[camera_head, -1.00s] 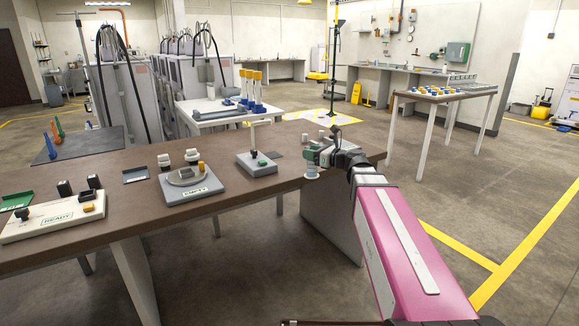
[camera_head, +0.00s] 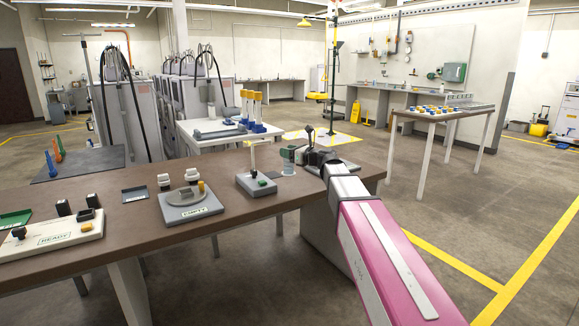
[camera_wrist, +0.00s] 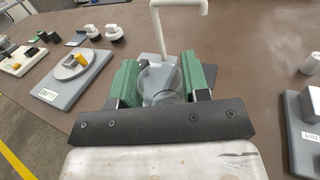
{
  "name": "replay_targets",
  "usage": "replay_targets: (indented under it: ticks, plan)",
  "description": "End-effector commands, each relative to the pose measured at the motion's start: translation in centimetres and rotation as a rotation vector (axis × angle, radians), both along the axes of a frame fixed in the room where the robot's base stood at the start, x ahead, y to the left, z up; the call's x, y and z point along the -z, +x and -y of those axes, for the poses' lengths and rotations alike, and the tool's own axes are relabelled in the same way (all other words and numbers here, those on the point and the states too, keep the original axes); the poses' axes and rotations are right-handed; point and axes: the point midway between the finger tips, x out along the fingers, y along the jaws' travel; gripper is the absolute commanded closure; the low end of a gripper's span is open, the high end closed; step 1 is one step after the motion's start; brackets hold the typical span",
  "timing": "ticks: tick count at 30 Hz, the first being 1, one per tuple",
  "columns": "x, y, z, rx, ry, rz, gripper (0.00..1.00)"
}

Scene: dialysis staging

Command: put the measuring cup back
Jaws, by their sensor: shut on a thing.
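The measuring cup (camera_wrist: 160,82) is a clear, see-through cup between the green fingers of my gripper (camera_wrist: 160,85) in the wrist view. In the head view the cup (camera_head: 288,168) shows as a small pale clear shape at my gripper (camera_head: 293,157), over the right part of the brown table. My gripper is shut on it. The grey base with a white bent spout (camera_head: 256,182) stands just left of the cup in the head view. In the wrist view the white spout (camera_wrist: 160,25) rises right beyond the cup. Whether the cup's bottom touches the table is unclear.
On the brown table (camera_head: 150,241) stand a grey plate marked EMPTY (camera_head: 192,207), a cream READY panel (camera_head: 60,236) and a small dark tray (camera_head: 135,194). A grey plate (camera_wrist: 303,130) lies at the right in the wrist view. Some bare tabletop lies between these things.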

Motion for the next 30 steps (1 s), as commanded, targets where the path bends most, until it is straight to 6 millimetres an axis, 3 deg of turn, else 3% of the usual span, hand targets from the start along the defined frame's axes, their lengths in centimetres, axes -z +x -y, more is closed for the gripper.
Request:
replay_targets:
  ticks: [3,9,16,24,30]
  plan:
    - [1.3,2.6,0.1,0.000,0.000,-0.002,0.99]
    - [2.5,4.4,0.2,0.000,0.001,-0.001,0.99]
    - [3.6,4.5,0.2,-0.001,0.001,-0.001,0.99]
    - [6.6,4.5,0.2,-0.001,0.001,-0.002,0.99]
    - [6.7,4.5,0.2,-0.001,0.001,0.001,0.99]
